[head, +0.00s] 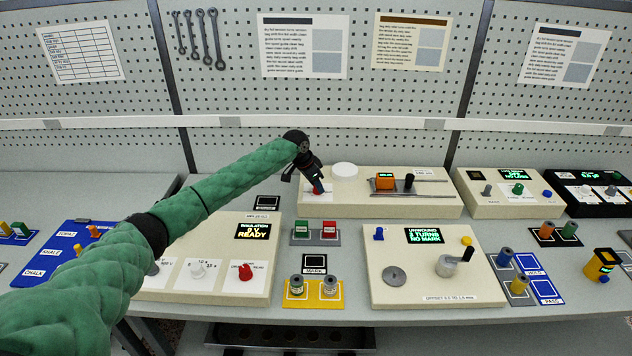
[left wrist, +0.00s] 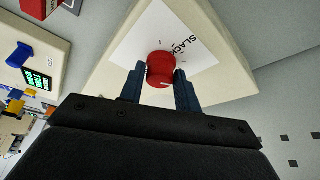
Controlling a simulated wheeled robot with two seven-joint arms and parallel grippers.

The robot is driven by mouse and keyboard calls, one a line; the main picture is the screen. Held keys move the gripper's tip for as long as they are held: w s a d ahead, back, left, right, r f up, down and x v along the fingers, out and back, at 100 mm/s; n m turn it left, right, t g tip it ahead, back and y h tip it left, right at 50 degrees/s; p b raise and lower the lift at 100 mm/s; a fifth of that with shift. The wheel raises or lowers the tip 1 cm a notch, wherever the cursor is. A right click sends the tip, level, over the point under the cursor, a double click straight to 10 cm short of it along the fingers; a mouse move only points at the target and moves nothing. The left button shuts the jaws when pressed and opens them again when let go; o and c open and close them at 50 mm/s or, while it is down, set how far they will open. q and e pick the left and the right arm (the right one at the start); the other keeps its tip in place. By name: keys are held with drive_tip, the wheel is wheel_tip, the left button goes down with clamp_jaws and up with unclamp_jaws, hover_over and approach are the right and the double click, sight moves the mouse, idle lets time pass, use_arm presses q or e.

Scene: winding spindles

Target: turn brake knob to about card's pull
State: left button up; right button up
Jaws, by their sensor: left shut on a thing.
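The brake knob (left wrist: 160,68) is red and stands on a white label reading "SLACK" in the left wrist view. The label (head: 327,198) also shows in the head view, on the left end of the cream box (head: 400,206) at the back. My left gripper (head: 317,187) points down at this knob. In the left wrist view its two dark blue fingers (left wrist: 161,82) are shut on the knob, one on each side. In the head view the gripper mostly hides the knob. The printed sheets on the back wall are too small to read. My right gripper is not in view.
The back box also bears a white disc (head: 344,170) and an orange block (head: 384,181) on a rail. A cream box with a red knob (head: 245,272) stands front left. Another with a crank (head: 447,266) stands front right. Small spools stand between them.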

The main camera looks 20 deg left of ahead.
use_arm(q)
drive_tip(key=n+p, duration=0.1)
drive_tip(key=n, duration=0.1)
drive_tip(key=shift+r+n+t+y, duration=0.15)
drive_tip(key=shift+n+t+y, duration=0.25)
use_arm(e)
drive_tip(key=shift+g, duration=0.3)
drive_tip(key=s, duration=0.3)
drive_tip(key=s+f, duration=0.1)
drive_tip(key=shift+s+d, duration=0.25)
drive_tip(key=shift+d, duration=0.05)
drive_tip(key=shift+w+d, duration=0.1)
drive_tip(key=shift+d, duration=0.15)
